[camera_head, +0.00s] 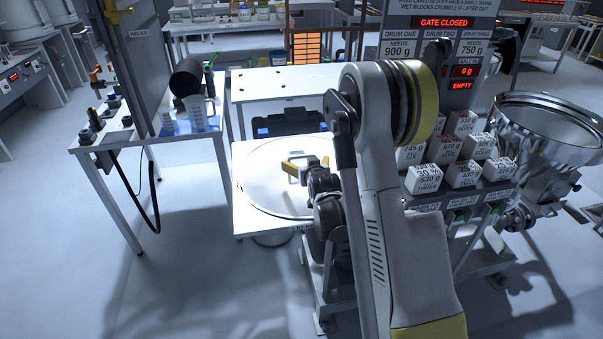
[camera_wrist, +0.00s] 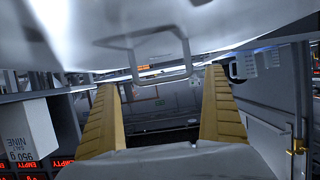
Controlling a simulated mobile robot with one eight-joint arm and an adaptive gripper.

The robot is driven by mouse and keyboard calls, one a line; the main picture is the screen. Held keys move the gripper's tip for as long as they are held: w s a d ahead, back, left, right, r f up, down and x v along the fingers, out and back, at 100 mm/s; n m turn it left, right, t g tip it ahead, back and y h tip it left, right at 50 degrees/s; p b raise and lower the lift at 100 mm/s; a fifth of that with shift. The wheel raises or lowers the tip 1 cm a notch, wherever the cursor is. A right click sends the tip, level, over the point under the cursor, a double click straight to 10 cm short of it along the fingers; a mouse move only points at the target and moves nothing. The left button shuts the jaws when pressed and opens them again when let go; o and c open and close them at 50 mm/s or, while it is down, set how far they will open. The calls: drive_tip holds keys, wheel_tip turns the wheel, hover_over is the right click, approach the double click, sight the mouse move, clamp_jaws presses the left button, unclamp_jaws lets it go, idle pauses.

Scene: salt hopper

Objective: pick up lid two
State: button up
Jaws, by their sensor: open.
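A large round white lid (camera_head: 268,190) lies flat on a small white table in the middle of the head view. I see no number on it. In the wrist view the lid (camera_wrist: 240,20) fills the top, and its thin grey bar handle (camera_wrist: 163,78) stands out from it. My gripper (camera_head: 305,165) is over the lid, beside the handle in the head view. In the wrist view its yellow fingers (camera_wrist: 160,80) are open and apart, with the handle's bar between the tips. Contact with the handle cannot be told. My arm hides the lid's right side.
White salt blocks (camera_head: 462,173) with weight labels stand on a rack to the right, near a metal hopper (camera_head: 548,125). A block marked NINE, 950 g (camera_wrist: 30,133) shows in the wrist view. A bench (camera_head: 112,135) with tools stands left. Floor in front left is clear.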

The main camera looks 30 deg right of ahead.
sight(302, 160)
drive_tip(key=b+x, duration=0.1)
drive_tip(key=x, duration=0.1)
drive_tip(key=b+x, duration=0.1)
drive_tip(key=x, duration=0.1)
drive_tip(key=shift+w+a+f, duration=0.1)
drive_tip(key=shift+a, duration=0.1)
drive_tip(key=shift+w+d, duration=0.15)
drive_tip(key=shift+w, duration=0.25)
drive_tip(key=c, duration=1.2)
